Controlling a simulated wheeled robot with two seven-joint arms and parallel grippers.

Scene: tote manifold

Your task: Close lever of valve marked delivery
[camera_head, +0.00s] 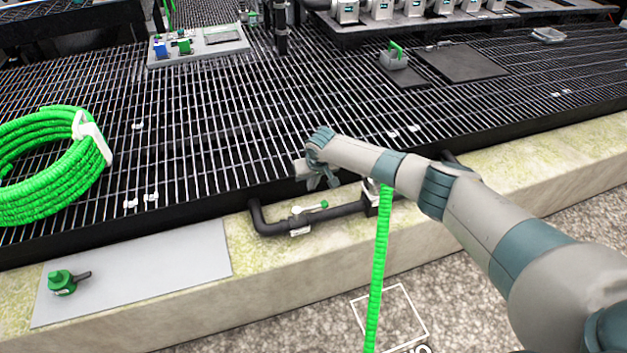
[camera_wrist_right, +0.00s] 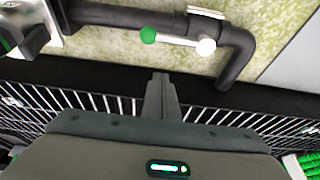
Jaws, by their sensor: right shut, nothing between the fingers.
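A valve lever (camera_head: 309,208), white with a green knob, sits on a black pipe (camera_head: 270,228) at the front edge of the grating. The lever lies roughly along the pipe. In the right wrist view the lever (camera_wrist_right: 175,40) runs from its white pivot to the green knob at left. A small white label (camera_head: 300,232) is on the pipe beside it; its text is too small to read. My right gripper (camera_head: 320,182) is shut and empty, just behind the lever and apart from it. Its fingers (camera_wrist_right: 160,82) point toward the pipe. My left gripper is out of view.
A green hose (camera_head: 378,270) hangs down from the pipe fitting, right of the lever. A coiled green hose (camera_head: 45,170) lies on the grating (camera_head: 200,130) at left. A grey plate (camera_head: 150,275) with a green valve (camera_head: 62,283) lies at front left.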

